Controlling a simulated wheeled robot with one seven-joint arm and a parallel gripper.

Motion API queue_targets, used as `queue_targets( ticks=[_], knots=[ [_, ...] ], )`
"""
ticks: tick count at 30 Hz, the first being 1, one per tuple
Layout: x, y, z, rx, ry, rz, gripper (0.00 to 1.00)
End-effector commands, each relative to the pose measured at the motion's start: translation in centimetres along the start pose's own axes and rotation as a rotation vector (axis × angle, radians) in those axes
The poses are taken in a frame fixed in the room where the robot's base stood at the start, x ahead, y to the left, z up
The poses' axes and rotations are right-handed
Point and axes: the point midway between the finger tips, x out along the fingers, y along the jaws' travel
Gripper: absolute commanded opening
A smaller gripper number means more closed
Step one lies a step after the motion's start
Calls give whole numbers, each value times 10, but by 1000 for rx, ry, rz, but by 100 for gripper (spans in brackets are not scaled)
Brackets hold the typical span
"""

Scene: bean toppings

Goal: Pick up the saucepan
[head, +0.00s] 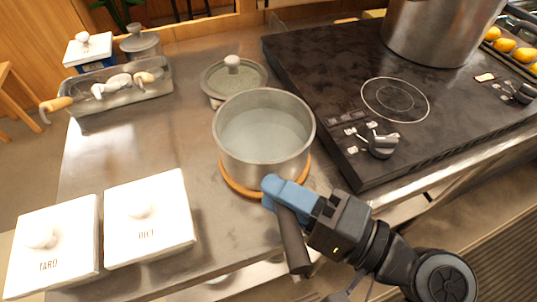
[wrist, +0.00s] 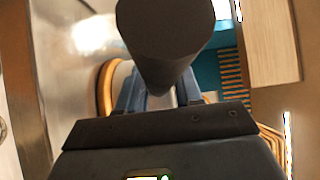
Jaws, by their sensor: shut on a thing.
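The saucepan (head: 262,160) is a grey metal pan, upright and open at the top, with a pale grey-blue inside. It stands at an orange-brown ring-shaped trivet (head: 236,189) on the steel counter, left of the hob. Its dark handle (head: 292,243) points toward the front of the head view. My gripper (head: 284,197), with blue fingers, is shut on the handle close to the pan. In the wrist view the dark handle end (wrist: 168,40) fills the top middle, between the blue fingers (wrist: 160,95). Whether the pan's base touches the trivet I cannot tell.
A black hob (head: 340,130) with a large pot (head: 435,30) is at the right. A lidded pot (head: 233,78) stands close behind the saucepan. Two white lidded containers (head: 150,225) are front left, and a utensil tray (head: 122,95) is back left.

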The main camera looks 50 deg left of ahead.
Motion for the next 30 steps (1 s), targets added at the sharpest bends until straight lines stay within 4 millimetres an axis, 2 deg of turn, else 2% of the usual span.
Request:
queue_targets(
  ticks=[30],
  knots=[
    [0,-5,-1,-11,1,-8,0]
  ],
)
